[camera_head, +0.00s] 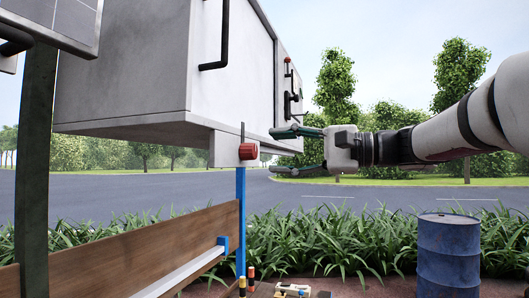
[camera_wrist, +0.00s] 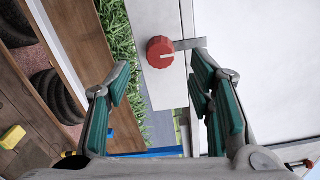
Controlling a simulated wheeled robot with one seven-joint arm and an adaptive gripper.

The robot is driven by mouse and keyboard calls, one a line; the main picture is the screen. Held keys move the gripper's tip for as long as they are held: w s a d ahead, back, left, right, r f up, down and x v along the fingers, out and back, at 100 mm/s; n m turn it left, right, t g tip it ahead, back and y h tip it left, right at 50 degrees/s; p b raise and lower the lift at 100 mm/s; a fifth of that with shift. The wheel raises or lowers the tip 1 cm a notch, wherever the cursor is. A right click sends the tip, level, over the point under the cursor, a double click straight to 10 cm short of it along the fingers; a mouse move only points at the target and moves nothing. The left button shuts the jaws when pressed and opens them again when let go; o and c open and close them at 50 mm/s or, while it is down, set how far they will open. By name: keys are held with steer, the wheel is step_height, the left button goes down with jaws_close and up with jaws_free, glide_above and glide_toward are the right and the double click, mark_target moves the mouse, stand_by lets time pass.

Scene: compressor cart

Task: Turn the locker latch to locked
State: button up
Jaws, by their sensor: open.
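The grey locker (camera_head: 235,45) hangs at the upper left in the head view. Below its door is a red round knob (camera_head: 248,151) with a flat metal bar standing upright from it, which looks like the latch. In the wrist view the red knob (camera_wrist: 160,52) has a pale line on its face, and the bar (camera_wrist: 190,43) reaches right to the edge of the white panel. My gripper (camera_head: 281,151) is open and empty, to the right of the knob and apart from it. In the wrist view my gripper (camera_wrist: 161,72) has the knob ahead between its two green-padded fingers.
A black handle (camera_head: 291,104) and a red-tipped lever (camera_head: 288,68) stick out from the locker's side. A blue post (camera_head: 240,215) stands under the knob. A wooden board (camera_head: 130,250) runs at lower left. A blue barrel (camera_head: 448,255) stands lower right.

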steer(key=v, duration=0.7)
stand_by(0.3)
steer(key=s+a+f+n+g+h+p, duration=0.1)
steer(key=s+a+f+n+g+h, duration=0.2)
steer(key=s+f+h, duration=1)
steer(key=s+d+f+n+h, duration=0.1)
steer(key=s+d+f, duration=0.3)
steer(key=s+f, duration=0.3)
steer(key=s+d+f+n+h+p, duration=0.1)
steer(key=s+d+f, duration=0.3)
steer(key=s+f, duration=0.4)
step_height(320, 180, down, 4)
steer(key=shift+s+d+r+n+h, duration=0.2)
steer(key=shift+s+n+h, duration=0.05)
steer(key=shift+n+h, duration=0.55)
